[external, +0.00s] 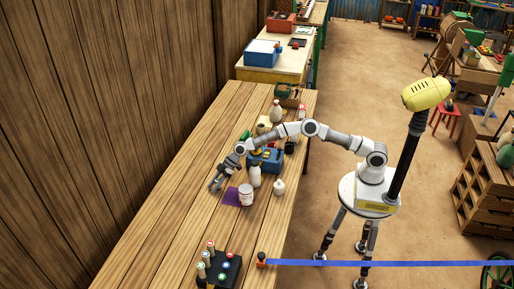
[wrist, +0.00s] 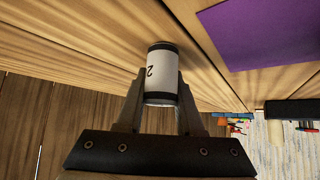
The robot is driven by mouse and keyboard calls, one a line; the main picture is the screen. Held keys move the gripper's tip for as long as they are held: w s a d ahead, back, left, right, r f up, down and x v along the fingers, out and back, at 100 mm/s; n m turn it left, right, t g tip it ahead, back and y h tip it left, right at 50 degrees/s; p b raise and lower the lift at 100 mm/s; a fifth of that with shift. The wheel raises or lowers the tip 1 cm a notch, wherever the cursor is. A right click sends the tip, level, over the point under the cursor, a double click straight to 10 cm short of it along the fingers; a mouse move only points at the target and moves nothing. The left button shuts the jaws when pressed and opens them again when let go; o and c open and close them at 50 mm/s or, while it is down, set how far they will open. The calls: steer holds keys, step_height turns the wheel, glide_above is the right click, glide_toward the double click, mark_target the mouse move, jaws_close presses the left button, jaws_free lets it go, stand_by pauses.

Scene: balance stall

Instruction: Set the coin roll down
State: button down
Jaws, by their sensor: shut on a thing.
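The coin roll (wrist: 161,68) is a white cylinder with black bands at its ends and a dark "2" on its side. It shows in the wrist view between the fingers of my gripper (wrist: 160,88), which is shut on it. In the external view my gripper (external: 214,186) is over the wooden table (external: 185,205), left of a purple mat (external: 231,197); the roll is too small to make out there. The mat also shows at the upper right of the wrist view (wrist: 265,45). I cannot tell whether the roll touches the table.
A white can (external: 246,195) stands at the mat's right edge. Bottles (external: 254,175) and a blue box (external: 266,160) stand behind it. A black rack (external: 219,268) with several colour-topped pieces is at the front. The wooden wall (external: 80,120) runs along the left. The table left of the mat is clear.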

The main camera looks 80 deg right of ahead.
steer(key=shift+r, duration=0.7)
step_height(320, 180, up, 3)
steer(key=shift+w+f+p, duration=0.1)
steer(key=shift+f+p, duration=0.05)
steer(key=shift+p, duration=0.25)
steer(key=s+d+r, duration=0.2)
steer(key=d+r, duration=0.5)
steer(key=d, duration=0.4)
steer(key=s+d+n+g+y+p, duration=0.15)
steer(key=s+d, duration=0.25)
steer(key=d, duration=0.7)
steer(key=s+d+n+g+p, duration=0.1)
steer(key=s+d+n+g, duration=0.15)
steer(key=d, duration=0.95)
steer(key=shift+t+y, duration=0.25)
steer(key=shift+t, duration=0.25)
steer(key=x, duration=0.4)
steer(key=w+a+r+x, duration=0.1)
steer(key=x, duration=0.3)
steer(key=r+x, duration=0.1)
steer(key=x, duration=0.3)
steer(key=shift+w+a+f+b, duration=0.25)
steer(key=shift+w+a+b, duration=0.15)
steer(key=shift+a, duration=0.15)
steer(key=shift+f+n, duration=0.3)
steer(key=shift+f, duration=1.6)
steer(key=shift+b, duration=0.3)
